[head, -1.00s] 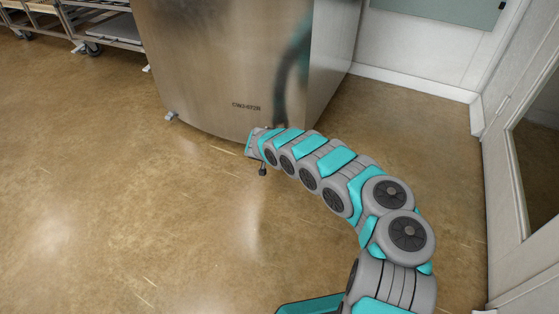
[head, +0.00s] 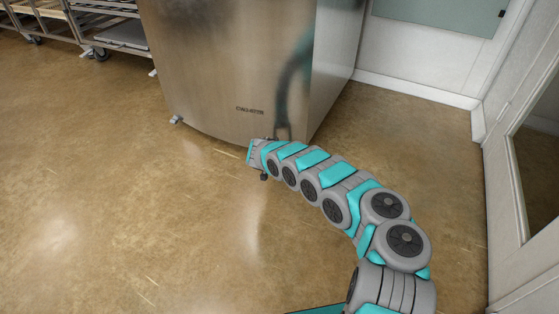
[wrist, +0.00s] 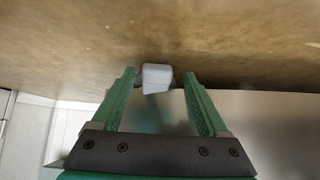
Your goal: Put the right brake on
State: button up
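The right brake (wrist: 157,73) is a small light grey pedal at the foot of the steel machine (head: 225,60). In the wrist view it appears between the fingertips of my gripper (wrist: 159,78). The gripper is open, with a green finger on either side of the pedal. I cannot tell whether either finger touches it. In the head view my arm reaches to the machine's lower front right corner and hides this brake. The left foot with its small grey pedal (head: 176,119) shows at the machine's lower left.
Wheeled racks (head: 115,30) stand at the back left. A white wall (head: 430,60) runs behind the machine, and a door with a window (head: 505,150) is at the right. The brown floor (head: 90,200) in front and to the left is clear.

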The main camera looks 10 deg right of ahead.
jog(key=shift+d, duration=0.1)
jog(key=shift+s+r, duration=0.25)
jog(key=shift+r, duration=0.15)
jog(key=p+v, duration=0.1)
jog(key=v, duration=0.6)
jog(key=shift+f, duration=0.1)
dwell(0.4)
